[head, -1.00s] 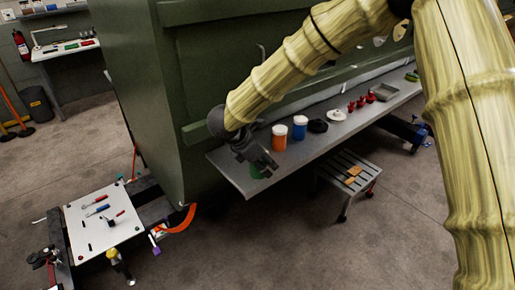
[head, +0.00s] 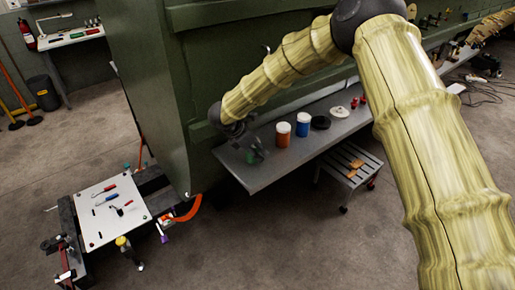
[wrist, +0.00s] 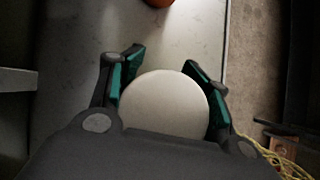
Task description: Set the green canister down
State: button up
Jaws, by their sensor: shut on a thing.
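The green canister (head: 250,157) is at the left end of the grey shelf along the green fuselage panel, mostly hidden by my gripper in the head view. In the wrist view its round pale lid (wrist: 165,103) fills the space between the two fingers. My gripper (head: 256,150) is shut on the canister, with a green-padded finger on each side of the lid. The grey shelf (head: 275,168) lies beneath it. I cannot tell whether the canister's base touches the shelf.
An orange canister (head: 283,135) with a white lid stands right of my gripper, then a blue canister (head: 303,126), a black round item (head: 320,122) and a pale lid (head: 340,112). A slatted stool (head: 350,164) stands below. The shelf's front left corner is bare.

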jog(key=shift+f, duration=0.35)
jog(key=shift+f, duration=0.15)
jog(key=o, duration=1.1)
jog(key=shift+o, duration=0.2)
jog(key=shift+r, duration=0.25)
jog(key=shift+a+r, duration=0.15)
jog(key=b+v, duration=0.4)
jog(key=v, duration=0.7)
jog(key=shift+s+r, duration=0.15)
jog(key=shift+s, duration=0.05)
